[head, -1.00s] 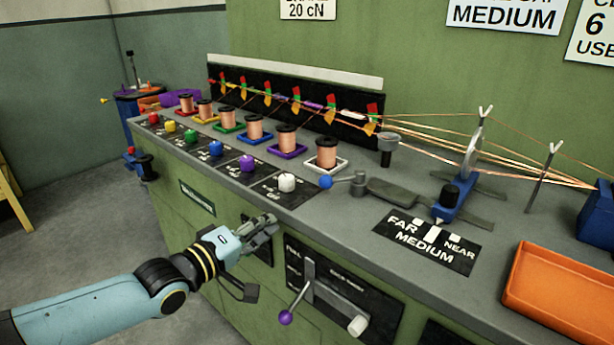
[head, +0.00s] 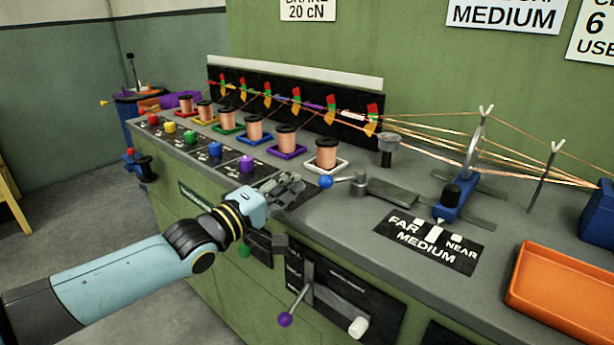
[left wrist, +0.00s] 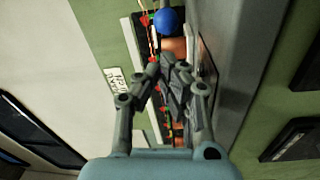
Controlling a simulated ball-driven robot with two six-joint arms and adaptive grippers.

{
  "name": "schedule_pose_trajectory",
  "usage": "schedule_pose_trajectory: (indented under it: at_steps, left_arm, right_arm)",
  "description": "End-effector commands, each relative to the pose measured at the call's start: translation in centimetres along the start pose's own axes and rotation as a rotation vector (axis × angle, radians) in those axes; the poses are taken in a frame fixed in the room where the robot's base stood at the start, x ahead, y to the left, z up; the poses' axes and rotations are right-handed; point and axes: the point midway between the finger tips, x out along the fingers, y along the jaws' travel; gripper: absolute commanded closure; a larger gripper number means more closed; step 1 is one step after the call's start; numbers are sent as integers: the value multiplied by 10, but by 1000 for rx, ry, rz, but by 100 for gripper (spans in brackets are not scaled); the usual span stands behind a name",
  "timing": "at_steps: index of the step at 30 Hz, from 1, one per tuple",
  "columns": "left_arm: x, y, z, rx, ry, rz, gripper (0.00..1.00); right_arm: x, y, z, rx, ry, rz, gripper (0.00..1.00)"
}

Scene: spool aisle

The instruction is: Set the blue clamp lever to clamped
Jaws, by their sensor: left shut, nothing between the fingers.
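The blue clamp lever's ball knob (head: 326,182) is on the bench top, at the end of a short grey arm that runs right to a grey pivot (head: 358,184). The ball also shows in the left wrist view (left wrist: 167,20), beyond my fingertips. My left gripper (head: 295,186) is shut and empty, at the bench's front edge just left of the ball, with a small gap between them. It hides the white knob's place on the bench. My right gripper is not in view.
Copper spools (head: 286,139) stand in coloured square frames behind my gripper. Thin copper wires run right over a blue slider (head: 457,200). A purple-tipped lever (head: 285,320) sticks out of the front panel. An orange tray (head: 560,290) is at right.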

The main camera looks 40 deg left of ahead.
Motion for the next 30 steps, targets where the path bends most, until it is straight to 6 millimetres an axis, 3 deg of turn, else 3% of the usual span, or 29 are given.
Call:
schedule_pose_trajectory:
  at_steps: [3, 10, 30]
  left_arm:
    - [23, -2, 0, 0, 1, 3, 100]
    - [48, 0, 0, -1, 1, 0, 100]
    - [52, 1, 3, -1, -3, 0, 100]
  right_arm:
    - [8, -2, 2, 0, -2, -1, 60]
    - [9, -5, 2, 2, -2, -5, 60]
    - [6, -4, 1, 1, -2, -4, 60]
